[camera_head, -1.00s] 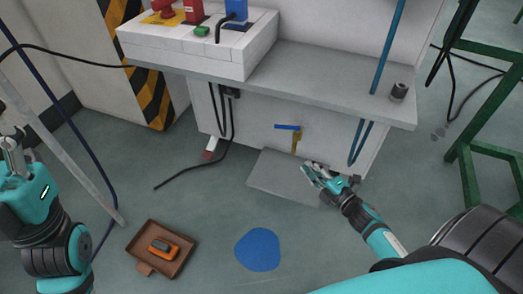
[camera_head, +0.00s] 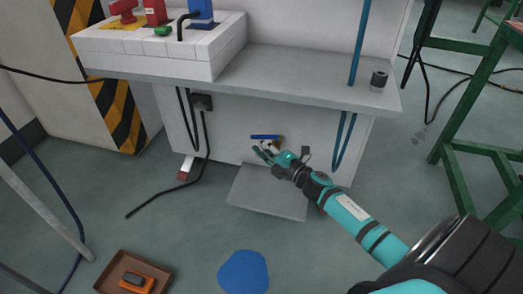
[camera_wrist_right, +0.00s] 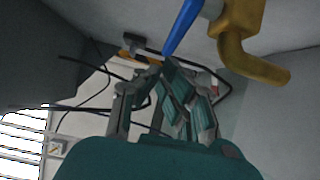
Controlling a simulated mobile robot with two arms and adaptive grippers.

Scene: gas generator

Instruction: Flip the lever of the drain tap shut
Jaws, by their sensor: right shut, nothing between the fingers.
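The drain tap has a flat blue lever (camera_head: 264,137) that lies level, pointing left across the front panel below the bench. Its brass body (camera_head: 278,145) is partly hidden behind my right gripper (camera_head: 262,151). The gripper is shut and empty, just below the lever. In the right wrist view the blue lever (camera_wrist_right: 184,26) comes down to the fingertips (camera_wrist_right: 165,72), and the brass spout (camera_wrist_right: 248,58) curves off to the right. I cannot tell whether fingers and lever touch. My left gripper is out of view.
A grey plate (camera_head: 267,195) lies on the floor under the tap. Blue hoses (camera_head: 343,140) hang to the right, and a black cable (camera_head: 205,150) hangs to the left. A brown tray (camera_head: 112,272) with an orange-black device (camera_head: 136,283) and a blue patch (camera_head: 243,273) are on the floor.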

